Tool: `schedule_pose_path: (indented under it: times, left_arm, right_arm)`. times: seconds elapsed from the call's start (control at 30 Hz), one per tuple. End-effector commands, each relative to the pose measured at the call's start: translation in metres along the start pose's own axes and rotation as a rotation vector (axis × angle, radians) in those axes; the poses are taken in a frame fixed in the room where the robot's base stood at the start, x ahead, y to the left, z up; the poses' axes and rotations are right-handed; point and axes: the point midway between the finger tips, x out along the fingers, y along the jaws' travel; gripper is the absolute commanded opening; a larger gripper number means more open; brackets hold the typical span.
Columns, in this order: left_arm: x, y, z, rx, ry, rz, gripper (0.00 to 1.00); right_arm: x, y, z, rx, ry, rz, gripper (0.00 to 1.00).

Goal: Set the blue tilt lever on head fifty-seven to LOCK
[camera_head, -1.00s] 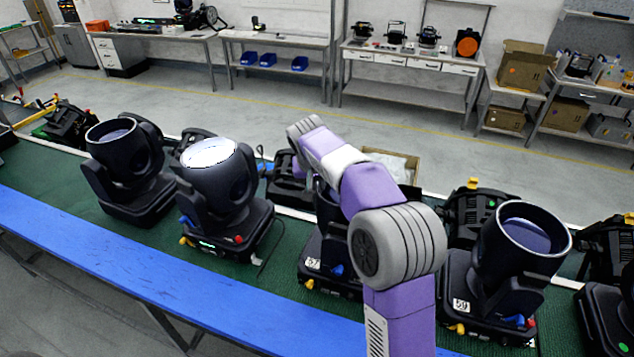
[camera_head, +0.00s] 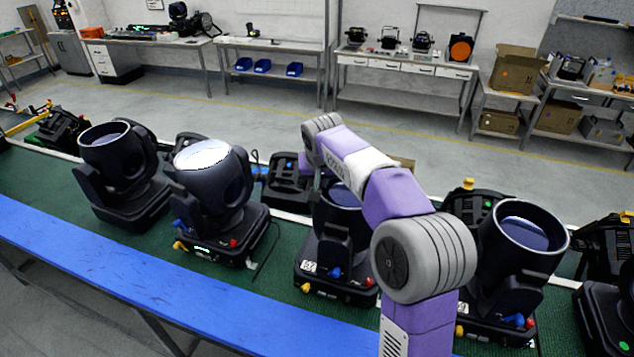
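Head fifty-seven (camera_head: 341,238) is the dark moving head in the middle of the green bench, with a small white number label (camera_head: 309,267) on its base. A blue lever (camera_head: 335,272) shows on the front of the base, with a yellow knob (camera_head: 306,287) to its lower left and a red knob (camera_head: 369,282) to its right. The lever's LOCK marking is too small to read. My purple and grey arm rises from the bottom right, passes in front of the head's right side and bends over behind it. Neither gripper shows; the arm's far end is hidden.
A lit head (camera_head: 212,180) stands to the left and head fifty-nine (camera_head: 510,250) to the right, partly behind my arm. Another head (camera_head: 120,170) stands further left. A blue rail (camera_head: 150,265) runs along the bench's front edge. Open floor lies behind the bench.

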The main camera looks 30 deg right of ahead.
Motion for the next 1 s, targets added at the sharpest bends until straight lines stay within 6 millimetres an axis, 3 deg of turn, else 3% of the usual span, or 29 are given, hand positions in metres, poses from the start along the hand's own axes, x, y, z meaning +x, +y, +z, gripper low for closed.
schedule_pose_path:
  times: [0.1,0.43,0.8,1.0]
  left_arm:
    - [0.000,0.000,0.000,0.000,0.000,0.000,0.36]
    - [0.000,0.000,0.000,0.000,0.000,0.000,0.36]
    - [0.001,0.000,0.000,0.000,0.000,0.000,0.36]
    - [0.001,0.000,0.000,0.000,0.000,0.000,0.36]
  right_arm:
    - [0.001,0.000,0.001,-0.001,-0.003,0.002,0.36]
    - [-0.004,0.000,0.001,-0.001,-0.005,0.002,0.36]
    - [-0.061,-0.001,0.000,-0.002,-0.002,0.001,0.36]
    - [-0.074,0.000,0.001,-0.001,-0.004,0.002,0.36]
